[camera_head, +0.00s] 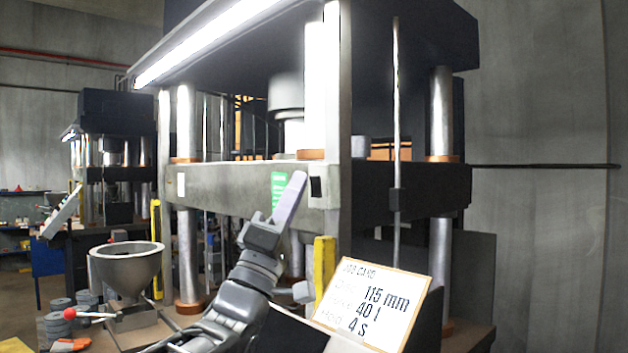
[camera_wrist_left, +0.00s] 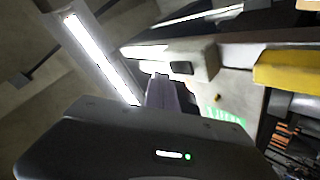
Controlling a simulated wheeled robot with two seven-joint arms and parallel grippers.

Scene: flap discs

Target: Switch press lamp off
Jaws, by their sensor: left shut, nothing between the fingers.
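The press lamp (camera_head: 205,40) is a long tube under the top edge of the big press, and it glows bright white. It also shows lit in the left wrist view (camera_wrist_left: 98,55). A small black rectangle (camera_head: 315,187), which looks like the switch, sits on the press's grey front upright; a dark patch (camera_wrist_left: 181,67) in the left wrist view may be the same part. My left gripper (camera_head: 295,184) is shut and empty, its fingers pointing up just left of the black rectangle. I cannot tell whether they touch. My right gripper is not in view.
A job card (camera_head: 372,305) on a board stands at the lower right. A yellow post (camera_head: 324,265) is right of my left wrist. A metal hopper (camera_head: 125,268), grey discs (camera_head: 57,327) and a red-knobbed lever (camera_head: 70,313) are at the lower left. A second press (camera_head: 112,150) stands behind.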

